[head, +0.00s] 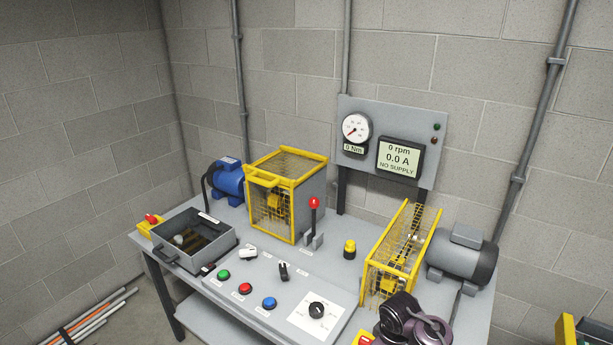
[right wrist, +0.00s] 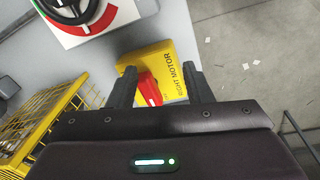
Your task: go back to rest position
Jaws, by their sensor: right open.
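My right gripper (right wrist: 158,68) is open, its two dark fingers on either side of a yellow box (right wrist: 168,62) marked RIGHT MOTOR. The box has a red handle (right wrist: 149,88), which lies between the fingers; I cannot tell whether they touch it. In the head view my right arm (head: 405,318) comes in at the bottom right, over the front right of the bench (head: 215,322). A yellow and red piece (head: 365,339) shows just left of it, cut by the frame edge. My left gripper is not in view.
Yellow mesh guards stand left (head: 270,205) and right (head: 385,275) on the bench, beside a blue motor (head: 229,181) and a grey motor (head: 458,262). An upright red-knobbed lever (head: 314,205) stands between. The display (head: 399,158) reads NO SUPPLY. Rods (head: 95,318) lie on the left floor.

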